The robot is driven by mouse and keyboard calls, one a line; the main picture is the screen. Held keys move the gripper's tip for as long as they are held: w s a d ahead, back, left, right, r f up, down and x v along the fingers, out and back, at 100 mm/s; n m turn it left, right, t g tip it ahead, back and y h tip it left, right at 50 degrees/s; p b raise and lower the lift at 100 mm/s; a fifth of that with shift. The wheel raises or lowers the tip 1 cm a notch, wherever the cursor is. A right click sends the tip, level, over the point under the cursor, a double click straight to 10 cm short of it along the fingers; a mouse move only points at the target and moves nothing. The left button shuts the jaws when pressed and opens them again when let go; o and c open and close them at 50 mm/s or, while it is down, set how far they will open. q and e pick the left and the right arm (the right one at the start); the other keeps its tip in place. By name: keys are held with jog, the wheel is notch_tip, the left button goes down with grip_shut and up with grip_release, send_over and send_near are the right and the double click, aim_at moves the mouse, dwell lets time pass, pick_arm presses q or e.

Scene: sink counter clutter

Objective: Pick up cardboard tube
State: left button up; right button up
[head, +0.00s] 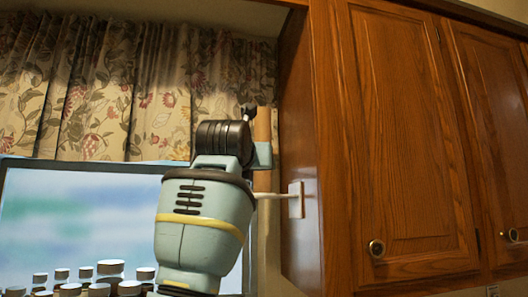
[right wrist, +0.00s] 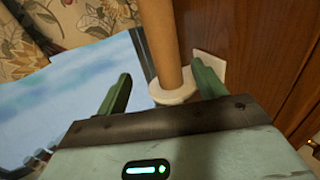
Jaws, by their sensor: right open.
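The cardboard tube (head: 264,128) is a plain brown cylinder standing upright beside the cabinet's side, in front of the wall by the curtain. In the right wrist view the tube (right wrist: 162,42) rises from a round white holder base (right wrist: 173,92). My right gripper (right wrist: 160,74) is open, with one green finger on each side of the tube's lower end as seen there; I cannot tell whether either touches it. In the head view my right gripper (head: 262,154) is mostly hidden behind my wrist, which also covers part of the tube. My left gripper is not in view.
A white wall bracket (head: 296,199) joins the holder to the side of the wooden cabinet (head: 405,130), close to the right of my gripper. A floral curtain (head: 110,85) hangs over a window (head: 75,215) on the left. Several capped jars (head: 110,268) stand low in front of the window.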

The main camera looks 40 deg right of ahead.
aim_at(261, 132)
jog(key=shift+s+d+f+p+x, duration=0.1)
jog(key=shift+s+x, duration=0.05)
jog(key=shift+x, duration=1.15)
jog(key=shift+s+d+f+p+x, duration=0.1)
jog(key=shift+s+d+x, duration=0.05)
jog(key=shift+x, duration=1.15)
jog(key=shift+s+d+f+p+x, duration=0.1)
jog(key=shift+s+x, duration=0.05)
jog(key=shift+x, duration=1.2)
jog(key=shift+a, duration=0.1)
jog(key=c, duration=1)
jog(key=shift+c, duration=0.2)
jog(key=shift+r, duration=0.15)
jog(key=shift+w+r, duration=0.1)
jog(key=shift+r, duration=4.6)
jog(key=shift+r, duration=0.2)
